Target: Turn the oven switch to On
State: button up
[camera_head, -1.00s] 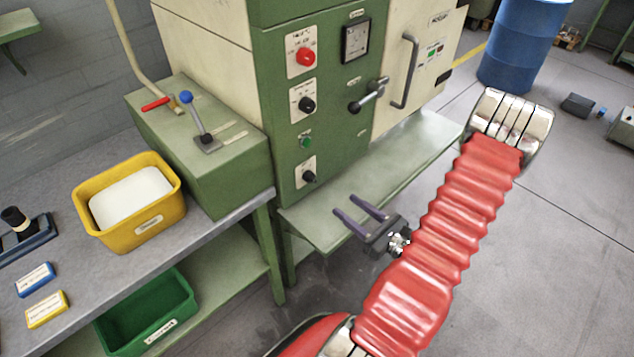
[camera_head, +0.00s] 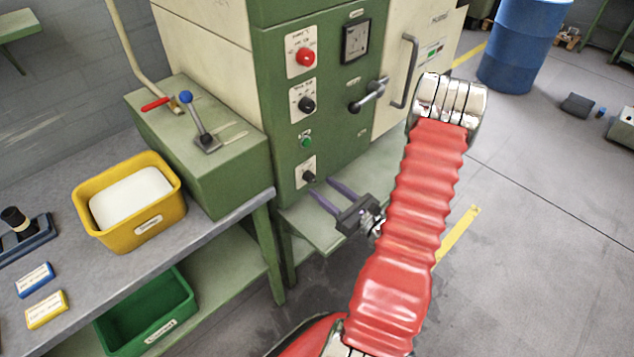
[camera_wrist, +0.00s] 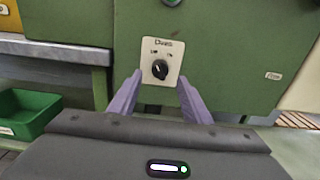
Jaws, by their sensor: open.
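The lowest panel switch, a black rotary knob (camera_head: 309,177) on a small white label plate, is on the front of the green machine (camera_head: 275,100). In the wrist view the black knob (camera_wrist: 160,69) sits centred between and just beyond my fingertips, with small blurred markings to its upper left and upper right. The plate's heading is too blurred to read surely. My gripper (camera_head: 321,187) is open and empty, its two purple fingers pointing at this knob. They appear apart from it. The knob's pointer direction is hard to tell.
Above are a green button (camera_head: 306,142), another black knob (camera_head: 307,104) and a red knob (camera_head: 306,57). A lever handle (camera_head: 368,96) sticks out at the right. A green shelf (camera_head: 320,232) lies below the panel. A workbench with a yellow bin (camera_head: 165,216) stands left.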

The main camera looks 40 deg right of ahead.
aim_at(315, 181)
jog(key=shift+w+a, duration=0.1)
jog(key=shift+w, duration=2.05)
jog(key=c, duration=1)
